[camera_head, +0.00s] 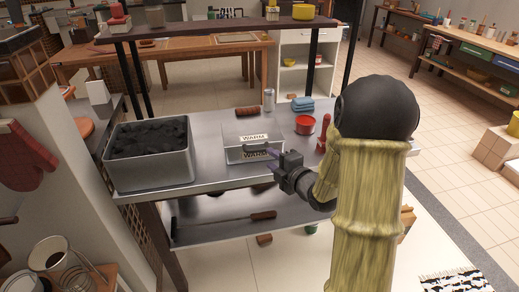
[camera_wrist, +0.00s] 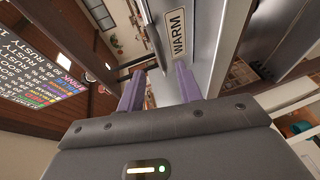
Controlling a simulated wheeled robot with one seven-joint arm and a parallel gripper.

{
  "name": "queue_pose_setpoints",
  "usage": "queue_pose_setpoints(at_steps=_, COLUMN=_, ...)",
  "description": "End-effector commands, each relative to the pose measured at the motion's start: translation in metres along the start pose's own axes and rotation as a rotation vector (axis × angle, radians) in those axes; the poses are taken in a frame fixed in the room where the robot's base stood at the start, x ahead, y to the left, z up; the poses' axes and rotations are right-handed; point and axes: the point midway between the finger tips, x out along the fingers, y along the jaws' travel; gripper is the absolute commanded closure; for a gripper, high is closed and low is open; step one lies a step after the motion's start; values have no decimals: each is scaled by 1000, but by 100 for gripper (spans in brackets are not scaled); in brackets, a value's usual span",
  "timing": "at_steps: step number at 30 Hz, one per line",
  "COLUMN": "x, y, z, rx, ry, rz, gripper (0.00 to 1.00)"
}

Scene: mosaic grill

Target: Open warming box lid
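The warming box (camera_head: 232,151) is a small metal box on the steel counter, with a "WARM" label on its top and another on its front. Its lid (camera_head: 236,131) looks closed. A dark handle (camera_head: 256,148) runs along the lid's front edge. My gripper (camera_head: 272,155) is at the right front of the box, close to the handle. In the wrist view its two purple fingers (camera_wrist: 158,80) stand apart, with the box's metal surface (camera_wrist: 204,45) and a label just beyond them. I cannot tell whether the fingers touch the handle.
A metal bin of dark coals (camera_head: 150,178) stands left of the box. A red bowl (camera_head: 305,125), a red-handled tool (camera_head: 323,134), a blue cloth (camera_head: 302,104) and a can (camera_head: 269,99) are to the right and behind. A lower shelf (camera_head: 210,232) holds a long tool.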

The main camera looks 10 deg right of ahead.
Motion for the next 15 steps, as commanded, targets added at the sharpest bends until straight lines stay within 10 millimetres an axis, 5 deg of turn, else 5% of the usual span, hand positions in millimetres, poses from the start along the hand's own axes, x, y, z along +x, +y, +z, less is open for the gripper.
queue_pose_setpoints(at_steps=9, x=58, y=0, z=-3, rx=-1, ry=7, rz=-1, gripper=65)
queue_pose_setpoints(at_steps=15, x=80, y=0, z=2, rx=0, ry=-2, rz=0, gripper=65)
